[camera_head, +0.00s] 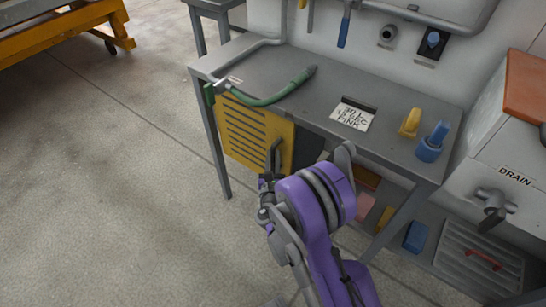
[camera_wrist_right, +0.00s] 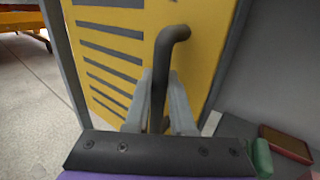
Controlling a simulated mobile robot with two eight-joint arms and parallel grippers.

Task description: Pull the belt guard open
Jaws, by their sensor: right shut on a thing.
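The belt guard (camera_head: 245,128) is a yellow panel with dark slots, hung under the left part of the grey bench. It fills much of the right wrist view (camera_wrist_right: 200,55). A dark bent handle (camera_wrist_right: 162,75) stands out from it, near its right side in the head view (camera_head: 275,152). My right gripper (camera_head: 268,176) is at this handle, with its two fingers on either side of the bar in the right wrist view (camera_wrist_right: 160,100). It is shut on the handle. My purple right arm hides part of the space under the bench. My left gripper is not in view.
The grey bench (camera_head: 330,85) holds a green hose (camera_head: 270,100), a label card (camera_head: 352,115), a yellow piece (camera_head: 410,122) and a blue piece (camera_head: 432,143). A machine marked DRAIN (camera_head: 513,177) stands at right. The floor (camera_head: 100,180) at left is clear.

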